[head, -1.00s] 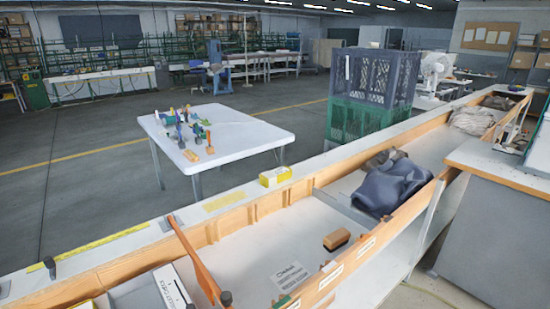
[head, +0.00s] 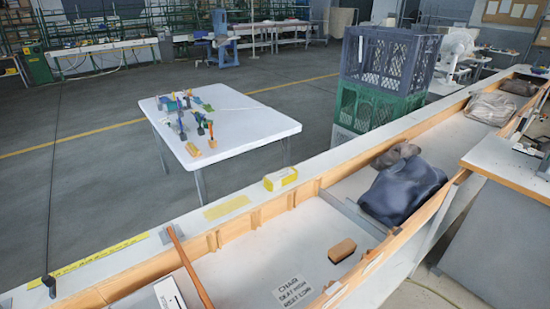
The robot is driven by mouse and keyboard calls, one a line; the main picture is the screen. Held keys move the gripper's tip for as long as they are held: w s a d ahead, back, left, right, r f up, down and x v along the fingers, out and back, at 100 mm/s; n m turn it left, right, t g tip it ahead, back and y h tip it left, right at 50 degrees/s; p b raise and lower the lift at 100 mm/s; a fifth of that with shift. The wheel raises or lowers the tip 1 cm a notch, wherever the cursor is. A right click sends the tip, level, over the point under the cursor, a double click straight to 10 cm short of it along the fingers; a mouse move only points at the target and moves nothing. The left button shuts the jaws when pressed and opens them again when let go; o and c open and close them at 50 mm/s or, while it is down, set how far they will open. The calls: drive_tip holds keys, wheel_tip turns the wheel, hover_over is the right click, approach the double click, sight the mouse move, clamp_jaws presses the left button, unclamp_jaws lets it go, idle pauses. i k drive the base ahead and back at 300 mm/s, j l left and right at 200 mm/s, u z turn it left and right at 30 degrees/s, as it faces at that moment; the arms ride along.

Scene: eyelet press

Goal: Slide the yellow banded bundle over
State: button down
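A small yellow block with a pale band, which looks like the yellow banded bundle (head: 280,179), lies on the pale ledge (head: 320,162) along the far side of the long wood-edged bench. A flat yellow patch (head: 227,207) lies on the same ledge, to the left of the bundle with a gap between them. My gripper is not in view, and nothing touches the bundle.
Inside the bench trough lie a brown block (head: 342,251), a lettered sign (head: 293,291) and a dark bag (head: 402,191). Behind the bench stand a white table (head: 245,128) with small coloured items and stacked crates (head: 388,62). Open floor lies left.

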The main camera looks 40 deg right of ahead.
sight(273, 181)
drive_tip(key=i+l+u, duration=0.1)
drive_tip(key=l, duration=0.3)
drive_tip(key=i+l, duration=0.2)
drive_tip(key=l, duration=0.2)
drive_tip(key=i+l+u, duration=0.15)
drive_tip(key=l, duration=0.2)
drive_tip(key=i+l, duration=0.15)
drive_tip(key=l, duration=0.3)
drive_tip(key=i+l+u, duration=0.15)
drive_tip(key=l, duration=0.25)
